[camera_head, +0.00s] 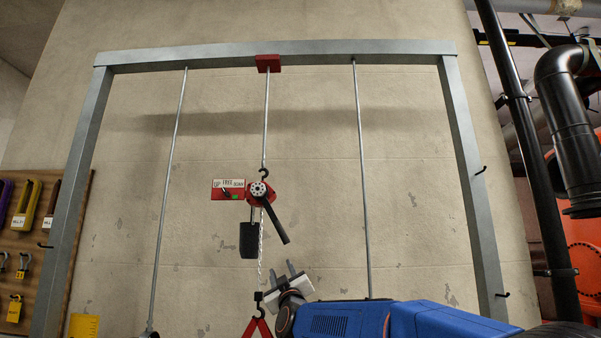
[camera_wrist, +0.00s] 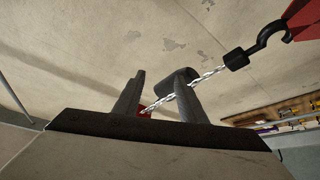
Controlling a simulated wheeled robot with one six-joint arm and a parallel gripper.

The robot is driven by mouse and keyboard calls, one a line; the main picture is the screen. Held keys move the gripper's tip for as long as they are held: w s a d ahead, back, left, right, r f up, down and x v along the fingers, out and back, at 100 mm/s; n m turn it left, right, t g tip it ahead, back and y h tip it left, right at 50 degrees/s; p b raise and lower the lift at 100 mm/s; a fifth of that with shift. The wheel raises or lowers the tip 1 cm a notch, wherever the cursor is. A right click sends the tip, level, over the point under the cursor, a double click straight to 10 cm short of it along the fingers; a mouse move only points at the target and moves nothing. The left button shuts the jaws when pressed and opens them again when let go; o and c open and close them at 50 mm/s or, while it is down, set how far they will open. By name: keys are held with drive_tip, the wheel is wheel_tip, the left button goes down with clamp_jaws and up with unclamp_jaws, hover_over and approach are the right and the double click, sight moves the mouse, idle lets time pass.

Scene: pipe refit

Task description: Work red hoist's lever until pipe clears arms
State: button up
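The red hoist (camera_head: 260,193) hangs by a hook from a rod under the overhead beam. Its black lever (camera_head: 275,222) slants down to the right. A pale chain (camera_head: 261,255) drops to a black lower hook (camera_head: 258,297), which holds a red sling piece (camera_head: 257,329). My gripper (camera_head: 281,267) is below the lever, just right of the chain, apart from the lever. In the wrist view my gripper (camera_wrist: 164,82) has its fingers spread and empty, with the chain (camera_wrist: 210,74) and the lower hook (camera_wrist: 255,48) beyond. The pipe and its arms are not clearly visible.
A grey steel frame (camera_head: 280,50) spans the wall. Thin rods (camera_head: 169,190) (camera_head: 361,180) hang on both sides. A red sign (camera_head: 228,189) reading up, free, down sits left of the hoist. A black block (camera_head: 249,240) hangs beside the chain. A tool board (camera_head: 35,230) is at left.

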sight(289, 242)
drive_tip(key=shift+d+r+n, duration=0.35)
drive_tip(key=shift+r+n, duration=0.05)
drive_tip(key=shift+r, duration=0.2)
drive_tip(key=shift+y, duration=0.4)
drive_tip(key=shift+d+r+n+g+y, duration=0.2)
drive_tip(key=shift+r+n, duration=0.15)
drive_tip(key=shift+r, duration=0.3)
drive_tip(key=shift+d+r+n+g+y, duration=0.2)
drive_tip(key=shift+r+n, duration=0.1)
drive_tip(key=shift+r, duration=0.35)
drive_tip(key=shift+d+r+n+g+y, duration=0.1)
drive_tip(key=shift+d+r+n+g, duration=0.2)
drive_tip(key=shift+r, duration=0.35)
drive_tip(key=shift+a, duration=0.1)
drive_tip(key=shift+r+n+g+y, duration=0.3)
drive_tip(key=shift+r+n, duration=0.75)
drive_tip(key=shift+r, duration=0.9)
